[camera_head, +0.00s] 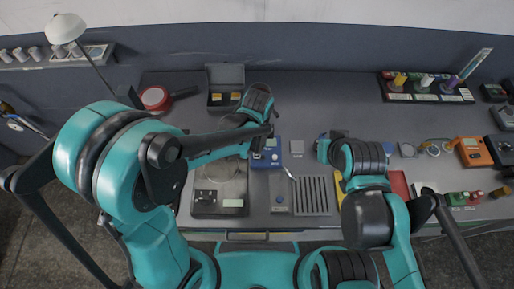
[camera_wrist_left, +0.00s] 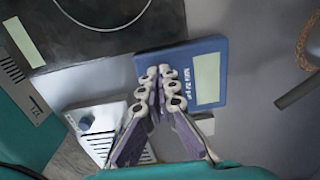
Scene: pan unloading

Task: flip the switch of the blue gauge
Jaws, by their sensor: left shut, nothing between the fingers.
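The blue gauge (camera_head: 270,160) lies on the grey bench near its middle in the head view. In the left wrist view the blue gauge (camera_wrist_left: 178,58) shows its pale screen and white lettering. My left gripper (camera_wrist_left: 159,72) is shut and empty, its fingertips over the gauge beside the lettering. I cannot tell whether they touch it. The gauge's switch is not clear in either view; the fingers cover part of the gauge.
A dark scale (camera_head: 206,203) stands left of the gauge. A slotted grey tray (camera_head: 312,196) is at its front right. A white device with a blue knob (camera_wrist_left: 85,122) is close to my left fingers. An open black case (camera_head: 226,78) stands behind; an orange meter (camera_head: 472,152) is far right.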

